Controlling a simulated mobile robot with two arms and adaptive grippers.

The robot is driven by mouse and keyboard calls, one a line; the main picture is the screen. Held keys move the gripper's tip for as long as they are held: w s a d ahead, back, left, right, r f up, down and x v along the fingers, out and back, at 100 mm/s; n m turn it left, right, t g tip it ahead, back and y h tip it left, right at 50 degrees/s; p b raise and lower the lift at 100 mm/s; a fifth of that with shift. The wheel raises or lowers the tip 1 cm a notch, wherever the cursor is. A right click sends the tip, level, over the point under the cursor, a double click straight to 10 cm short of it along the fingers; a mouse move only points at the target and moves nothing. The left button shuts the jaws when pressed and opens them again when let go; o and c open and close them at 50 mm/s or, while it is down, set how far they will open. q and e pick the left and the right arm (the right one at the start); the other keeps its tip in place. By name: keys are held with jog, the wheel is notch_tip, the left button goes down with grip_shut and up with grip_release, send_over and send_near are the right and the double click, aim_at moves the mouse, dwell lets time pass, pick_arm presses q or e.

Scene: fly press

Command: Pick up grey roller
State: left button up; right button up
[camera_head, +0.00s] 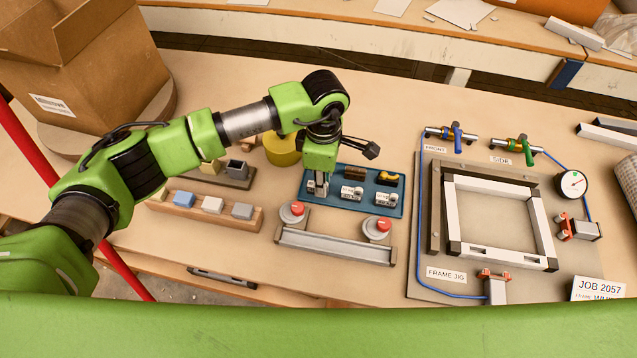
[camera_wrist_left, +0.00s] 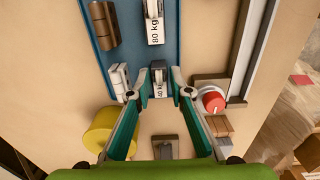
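A light grey, segmented roller (camera_wrist_left: 119,82) lies near the edge of the blue tray (camera_wrist_left: 128,28) in the left wrist view. In the head view my gripper appears to hide it. My left gripper (camera_head: 318,190) is over the left end of the tray, pointing down. In the left wrist view its fingers (camera_wrist_left: 160,79) are apart, with a 40 kg weight (camera_wrist_left: 159,90) showing between them. The grey roller is outside them, just left of the left finger. I cannot tell whether they touch. My right gripper is not in view.
A brown roller (camera_head: 354,173), a yellow-black piece (camera_head: 388,179) and an 80 kg weight (camera_wrist_left: 154,25) share the tray. A yellow cylinder (camera_head: 281,151), a wooden block holder (camera_head: 205,214) and a red-button bar (camera_head: 335,247) surround it. The frame jig (camera_head: 425,245) is at right.

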pick_arm(q)
jog(key=shift+w+f, duration=0.1)
jog(key=shift+f, duration=0.8)
grip_shut()
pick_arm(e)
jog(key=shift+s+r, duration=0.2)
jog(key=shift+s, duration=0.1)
pick_arm(q)
jog(key=shift+r, duration=0.15)
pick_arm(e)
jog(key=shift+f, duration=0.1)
